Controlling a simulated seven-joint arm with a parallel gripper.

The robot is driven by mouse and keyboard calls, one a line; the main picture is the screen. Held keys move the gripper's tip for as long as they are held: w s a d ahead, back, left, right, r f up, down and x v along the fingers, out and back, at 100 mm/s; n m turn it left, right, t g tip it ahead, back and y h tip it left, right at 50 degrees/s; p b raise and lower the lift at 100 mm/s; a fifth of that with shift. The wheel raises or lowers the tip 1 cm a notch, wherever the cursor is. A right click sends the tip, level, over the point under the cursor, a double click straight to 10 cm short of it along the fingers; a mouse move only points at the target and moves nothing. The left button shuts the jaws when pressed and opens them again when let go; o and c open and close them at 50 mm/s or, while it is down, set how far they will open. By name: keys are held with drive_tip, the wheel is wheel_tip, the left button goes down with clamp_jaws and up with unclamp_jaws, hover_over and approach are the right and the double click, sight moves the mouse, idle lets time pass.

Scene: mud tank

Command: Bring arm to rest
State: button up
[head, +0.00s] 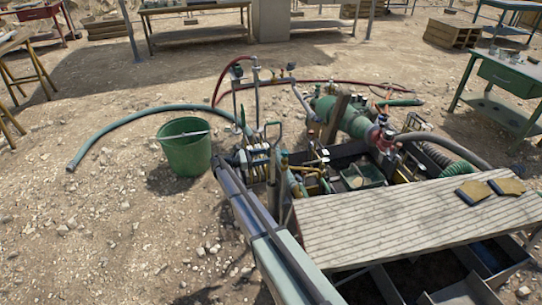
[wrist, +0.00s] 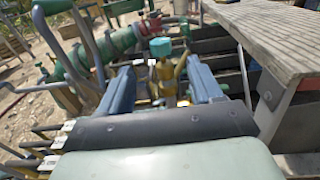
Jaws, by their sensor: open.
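My gripper (wrist: 161,88) shows in the wrist view with its two blue-grey fingers spread apart. The space between them holds nothing gripped. Beyond the fingers stands a brass valve (wrist: 168,82) with a teal cap (wrist: 160,47); I cannot tell how far off it is. In the head view my arm (head: 290,268) reaches from the bottom middle up and left, along the left side of the mud tank. The mud tank (head: 405,275) is open, with pipes and valves at its far end. The fingertips cannot be made out clearly in the head view.
A wooden plank cover (head: 400,220) lies over the tank, with gloves (head: 475,190) on it. A green pump (head: 345,117) and red hose (head: 330,82) lie behind. A green bucket (head: 186,147) stands left. Rocky ground at lower left is mostly clear. A green table (head: 510,80) stands right.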

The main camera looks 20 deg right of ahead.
drive_tip(key=shift+a, duration=0.5)
drive_tip(key=s+a+f+m+y, duration=0.3)
drive_tip(key=s+f+m+y, duration=0.35)
drive_tip(key=s+f, duration=0.4)
drive_tip(key=s+a+f+m+y, duration=0.4)
drive_tip(key=s+f+m+y, duration=0.3)
drive_tip(key=s, duration=0.6)
drive_tip(key=s+f+m+g+y, duration=0.1)
drive_tip(key=s+f+g, duration=0.1)
drive_tip(key=s, duration=1.3)
drive_tip(key=s+f+m+g+y, duration=0.2)
drive_tip(key=s+f, duration=0.2)
drive_tip(key=s, duration=1.1)
drive_tip(key=s+f+m+g+y, duration=0.1)
drive_tip(key=s+f+g, duration=0.1)
drive_tip(key=s, duration=1.3)
drive_tip(key=shift+s+d+f, duration=0.25)
drive_tip(key=shift+s+f, duration=0.15)
drive_tip(key=shift+f, duration=0.35)
